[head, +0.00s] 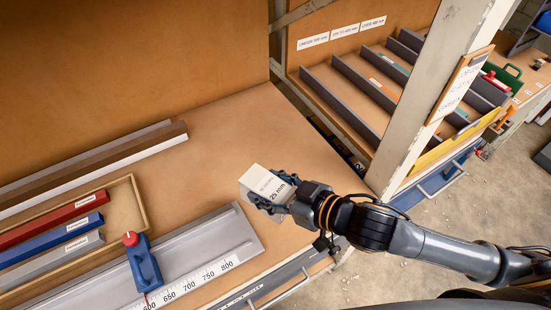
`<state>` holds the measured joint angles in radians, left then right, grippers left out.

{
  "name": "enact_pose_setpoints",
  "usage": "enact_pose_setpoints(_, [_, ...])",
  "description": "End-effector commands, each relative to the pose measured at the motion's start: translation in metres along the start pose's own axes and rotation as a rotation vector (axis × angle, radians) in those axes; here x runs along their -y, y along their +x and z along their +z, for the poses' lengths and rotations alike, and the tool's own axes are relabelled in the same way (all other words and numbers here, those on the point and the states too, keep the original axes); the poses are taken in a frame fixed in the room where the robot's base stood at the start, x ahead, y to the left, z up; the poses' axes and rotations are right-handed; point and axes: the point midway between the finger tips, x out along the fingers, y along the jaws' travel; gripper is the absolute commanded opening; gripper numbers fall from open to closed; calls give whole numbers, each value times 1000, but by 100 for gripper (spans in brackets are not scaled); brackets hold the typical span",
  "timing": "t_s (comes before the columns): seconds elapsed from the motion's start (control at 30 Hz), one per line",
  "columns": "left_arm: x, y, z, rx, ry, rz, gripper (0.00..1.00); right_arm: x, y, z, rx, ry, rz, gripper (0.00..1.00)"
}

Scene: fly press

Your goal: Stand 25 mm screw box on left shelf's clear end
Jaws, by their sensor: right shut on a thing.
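The right end of this shelf, behind and right of the box, is bare. My left gripper is not in view.
A grey ruled rail (205,247) with a blue stop block (143,262) lies front left. A wooden tray (140,200) holds red, blue and grey bars. Long strips (100,160) lie behind. A pale post (430,90) and a shelf with grey dividers (345,101) stand right.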

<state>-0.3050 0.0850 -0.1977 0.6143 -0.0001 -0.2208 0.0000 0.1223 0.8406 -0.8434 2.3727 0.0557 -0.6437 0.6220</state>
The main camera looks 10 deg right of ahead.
Motion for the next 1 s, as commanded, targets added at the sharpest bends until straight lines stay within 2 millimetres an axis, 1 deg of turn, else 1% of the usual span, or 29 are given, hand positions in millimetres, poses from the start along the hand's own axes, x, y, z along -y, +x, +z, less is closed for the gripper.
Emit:
enact_pose_setpoints(0.17, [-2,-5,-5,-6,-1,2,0,-20,2,7,-2,-4,1,4])
enact_pose_setpoints(0.27, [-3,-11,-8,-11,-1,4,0,-42,8,13,-2,-6,3,4])
enact_pose_setpoints(0.5, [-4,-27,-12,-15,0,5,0,-100,24,32,-4,-5,3,4])
enact_pose_setpoints(0.6, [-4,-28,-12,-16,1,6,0,-113,35,52,-3,0,1,4])
enact_pose_setpoints(0.73, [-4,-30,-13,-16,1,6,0,-129,44,69,-5,-2,0,4])
enact_pose_setpoints(0.83, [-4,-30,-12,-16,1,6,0,-136,49,77,-7,-2,0,4])
enact_pose_setpoints(1.0, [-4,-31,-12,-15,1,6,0,-143,53,85,-7,0,-1,4])
